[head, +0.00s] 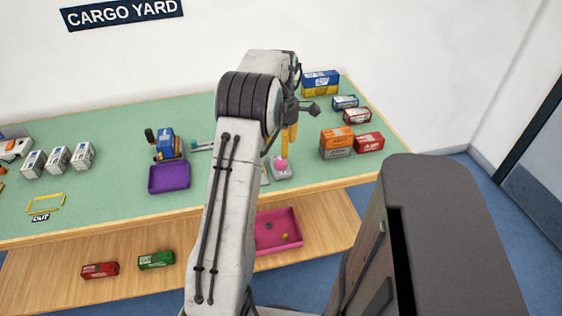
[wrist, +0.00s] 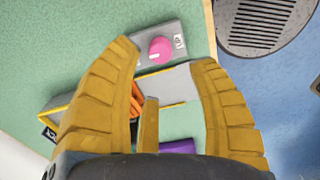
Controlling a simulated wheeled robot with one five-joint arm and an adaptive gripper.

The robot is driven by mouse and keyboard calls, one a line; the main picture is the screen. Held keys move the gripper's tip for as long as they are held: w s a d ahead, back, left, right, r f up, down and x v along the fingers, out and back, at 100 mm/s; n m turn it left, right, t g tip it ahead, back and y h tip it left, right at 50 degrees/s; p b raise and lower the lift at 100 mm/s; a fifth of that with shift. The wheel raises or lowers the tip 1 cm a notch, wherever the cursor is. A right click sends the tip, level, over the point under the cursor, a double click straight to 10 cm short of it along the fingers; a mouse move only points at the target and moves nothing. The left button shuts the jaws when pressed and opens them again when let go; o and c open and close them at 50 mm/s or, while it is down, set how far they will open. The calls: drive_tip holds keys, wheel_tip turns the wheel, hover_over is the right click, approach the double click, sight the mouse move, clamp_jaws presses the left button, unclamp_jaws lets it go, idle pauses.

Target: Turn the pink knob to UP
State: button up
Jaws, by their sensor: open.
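The pink knob (wrist: 160,48) sits on a grey box (wrist: 184,32) on the green table, with a white "UP" label (wrist: 179,42) to its right in the wrist view. A small white mark shows on the knob's lower left side. My gripper (wrist: 164,54) is open and empty, its yellow fingers spread, with the knob between the tips in the picture. The gap in depth is hard to tell.
A grey yellow-edged piece (wrist: 177,84) lies beside the knob box. Orange (head: 337,143) and red (head: 369,142) containers stand to the right. A purple tray (head: 168,178) is at left; a pink tray (head: 292,228) sits on the lower shelf.

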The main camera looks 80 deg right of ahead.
sight(282, 161)
drive_tip(key=shift+f+n, duration=0.3)
drive_tip(key=shift+f, duration=0.05)
drive_tip(key=shift+f+b, duration=0.45)
drive_tip(key=shift+f, duration=2.9)
drive_tip(key=shift+c, duration=0.5)
clamp_jaws()
